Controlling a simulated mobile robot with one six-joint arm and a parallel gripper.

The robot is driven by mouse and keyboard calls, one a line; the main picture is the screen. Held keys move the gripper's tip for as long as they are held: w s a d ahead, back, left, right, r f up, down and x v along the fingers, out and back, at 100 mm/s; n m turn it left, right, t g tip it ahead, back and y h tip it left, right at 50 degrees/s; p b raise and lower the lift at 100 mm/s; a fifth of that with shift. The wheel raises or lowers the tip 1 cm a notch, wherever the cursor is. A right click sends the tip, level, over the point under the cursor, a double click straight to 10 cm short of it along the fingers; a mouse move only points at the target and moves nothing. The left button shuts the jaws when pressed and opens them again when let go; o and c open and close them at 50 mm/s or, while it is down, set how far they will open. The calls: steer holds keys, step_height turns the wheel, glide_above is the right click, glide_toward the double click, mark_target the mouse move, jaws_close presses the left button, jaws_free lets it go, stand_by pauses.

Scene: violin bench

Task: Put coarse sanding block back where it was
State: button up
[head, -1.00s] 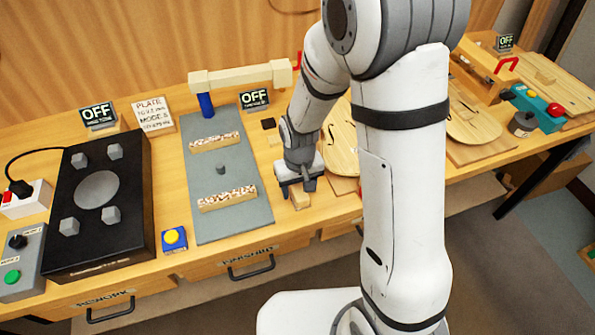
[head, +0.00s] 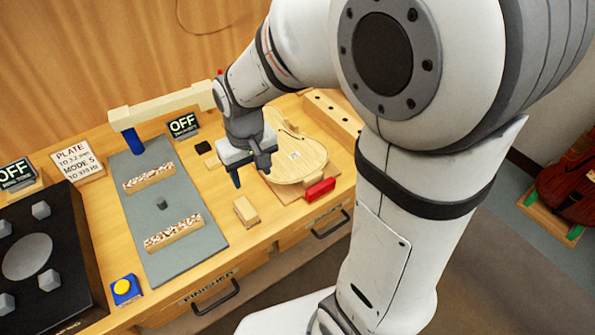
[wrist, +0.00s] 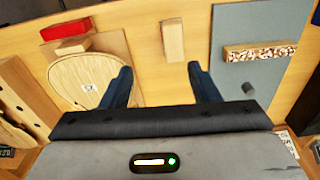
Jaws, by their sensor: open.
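A tan block (head: 246,210), likely the coarse sanding block, lies on the bench near its front edge, between the grey mat and the violin plate. It shows no readable label. It also shows in the wrist view (wrist: 173,41), ahead of the gap between the fingers. My gripper (head: 252,176) is open and empty, raised above the bench behind the block and apart from it. Its two dark fingers show spread in the wrist view (wrist: 160,85).
The grey mat (head: 163,248) carries two speckled strips and a small peg. A violin plate (head: 297,165) lies right of my gripper, with a red block (head: 320,189) at its front. Bare bench surrounds the tan block.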

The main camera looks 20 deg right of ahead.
steer(key=s+d+r+m+t, duration=0.2)
steer(key=s+d+r, duration=0.5)
steer(key=s+d, duration=0.2)
steer(key=shift+s+r+m, duration=0.3)
steer(key=shift+s+r, duration=0.05)
steer(key=shift+s, duration=0.6)
